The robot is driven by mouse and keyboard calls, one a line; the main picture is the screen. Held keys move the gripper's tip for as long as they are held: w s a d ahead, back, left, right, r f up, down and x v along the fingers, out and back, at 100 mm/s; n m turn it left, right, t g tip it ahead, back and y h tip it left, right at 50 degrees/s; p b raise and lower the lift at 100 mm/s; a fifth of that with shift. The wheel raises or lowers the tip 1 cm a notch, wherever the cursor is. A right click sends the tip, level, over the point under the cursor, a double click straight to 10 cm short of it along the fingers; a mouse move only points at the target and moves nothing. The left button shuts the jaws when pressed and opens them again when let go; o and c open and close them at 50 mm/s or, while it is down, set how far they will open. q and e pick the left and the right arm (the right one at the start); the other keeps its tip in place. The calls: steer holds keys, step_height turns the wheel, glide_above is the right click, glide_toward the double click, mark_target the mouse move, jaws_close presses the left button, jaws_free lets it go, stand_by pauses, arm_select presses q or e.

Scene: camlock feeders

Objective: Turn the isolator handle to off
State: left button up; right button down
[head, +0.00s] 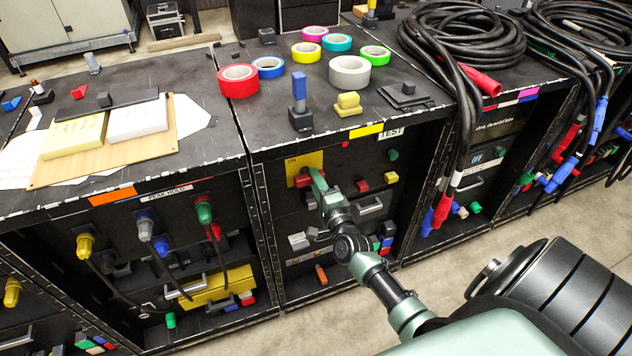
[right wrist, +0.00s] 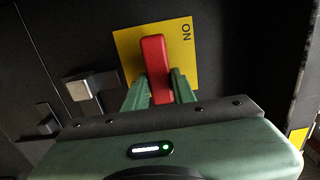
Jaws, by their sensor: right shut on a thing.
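The isolator handle (right wrist: 155,62) is a red bar on a yellow plate (right wrist: 181,35) marked ON. The plate also shows in the head view (head: 291,163), on the front of the middle black case. My right gripper (right wrist: 160,88) has one green finger on each side of the red handle and is shut on it. In the head view my right gripper (head: 318,181) reaches the plate from the lower right and covers part of the handle. My left gripper is not in view.
A metal-faced knob (right wrist: 77,90) is beside the plate in the wrist view. Thick black cables (head: 466,110) hang down the case to the right.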

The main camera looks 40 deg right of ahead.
steer(key=shift+f, duration=0.1)
steer(key=c, duration=1.2)
jaws_free()
steer(key=shift+o, duration=0.2)
steer(key=shift+s, duration=0.15)
steer(key=v, duration=0.7)
steer(key=shift+s, duration=0.3)
steer(key=shift+a, duration=0.1)
